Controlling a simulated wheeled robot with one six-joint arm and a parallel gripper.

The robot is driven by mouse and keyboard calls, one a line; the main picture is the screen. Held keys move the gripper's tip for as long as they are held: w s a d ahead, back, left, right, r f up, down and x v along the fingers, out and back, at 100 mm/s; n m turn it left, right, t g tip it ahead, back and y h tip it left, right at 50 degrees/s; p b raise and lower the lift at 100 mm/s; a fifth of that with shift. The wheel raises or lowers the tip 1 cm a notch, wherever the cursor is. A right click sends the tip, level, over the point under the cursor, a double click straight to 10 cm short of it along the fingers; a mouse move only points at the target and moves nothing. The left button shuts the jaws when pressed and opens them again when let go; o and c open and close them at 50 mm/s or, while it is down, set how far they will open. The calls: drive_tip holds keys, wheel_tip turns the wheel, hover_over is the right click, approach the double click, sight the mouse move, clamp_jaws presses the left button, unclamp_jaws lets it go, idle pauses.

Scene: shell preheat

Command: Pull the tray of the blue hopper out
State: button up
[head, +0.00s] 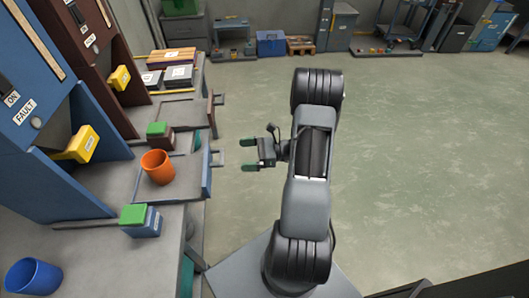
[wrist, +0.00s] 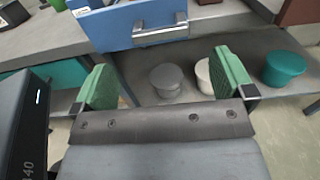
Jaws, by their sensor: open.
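The blue hopper (head: 62,105) stands at the left in the head view, with a FAULT label and a yellow lever. Its tray (head: 180,186) lies low at its foot, with a blue front plate and a grey handle (head: 218,158) facing the aisle. In the wrist view the handle (wrist: 160,31) sits on the blue front (wrist: 122,27), ahead of the fingers and apart from them. My gripper (head: 249,156) is open and empty, with its green fingertips towards the handle. The fingertips also show in the wrist view (wrist: 166,82), spread wider than the handle.
An orange cup (head: 158,167) stands at the tray's grey surface, left of the front. A brown hopper (head: 85,50) with a brown-fronted tray (head: 211,112) is beyond. Lidded tubs (wrist: 165,80) sit on a shelf below the tray. The floor (head: 420,150) to the right is clear.

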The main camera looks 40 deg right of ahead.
drive_tip(key=v, duration=0.7)
drive_tip(key=shift+d, duration=0.2)
